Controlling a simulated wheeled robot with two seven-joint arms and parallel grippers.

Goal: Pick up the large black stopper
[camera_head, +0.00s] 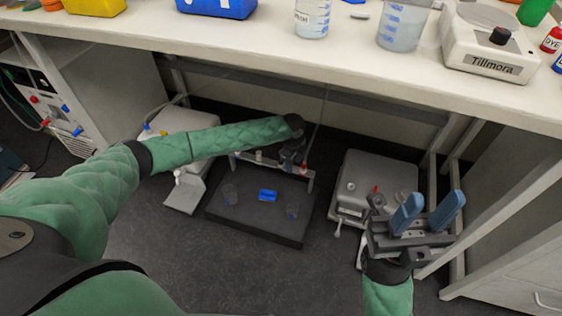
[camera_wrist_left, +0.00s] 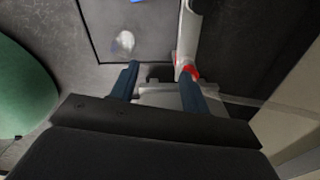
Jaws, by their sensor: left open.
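I cannot clearly make out the large black stopper in either view. In the left wrist view a small dark piece (camera_wrist_left: 152,74) shows between the fingers, beside a pale grey block; I cannot tell if it is the stopper. My left gripper (camera_head: 292,158) hangs over the back edge of the dark shaker platform (camera_head: 250,227) under the bench. It is open; its two blue fingers (camera_wrist_left: 160,80) are apart in the left wrist view, with no held object visible. My right gripper (camera_head: 428,210) is open and empty, to the right, in front of a grey box.
The platform carries clear vessels (camera_head: 292,212) and a blue piece (camera_head: 267,195). A white bar with a red ring (camera_wrist_left: 188,70) stands close by the left fingers. A grey box (camera_head: 376,182) stands right, a white device (camera_head: 187,121) left. The bench top (camera_head: 260,45) overhangs.

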